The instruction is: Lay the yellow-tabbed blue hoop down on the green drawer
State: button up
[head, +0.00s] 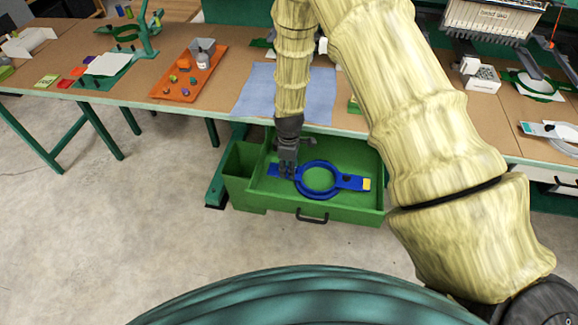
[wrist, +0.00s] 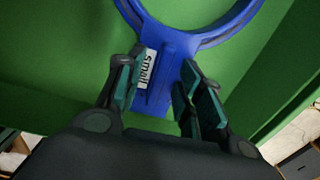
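The blue hoop (head: 349,182) with a yellow tab end (head: 366,184) lies about flat inside the open green drawer (head: 250,201). Its ring is near the drawer's middle, and the yellow end points right. My gripper (head: 287,174) is low over the drawer at the hoop's left tab. In the wrist view, the blue tab (wrist: 168,62) with a white "small" label sits between the fingertips (wrist: 160,90). The fingers are spread on both sides of the tab and look apart from it. Any contact low down is hard to see.
The drawer has raised walls, a black front handle (head: 312,216) and a side compartment (head: 241,161) at left. The table (head: 215,100) above holds a blue cloth (head: 255,92) and an orange tray (head: 172,88). The floor in front is clear.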

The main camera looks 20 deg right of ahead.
jog(key=shift+r, duration=0.15)
notch_tip(320, 180, up, 12)
dwell(0.6)
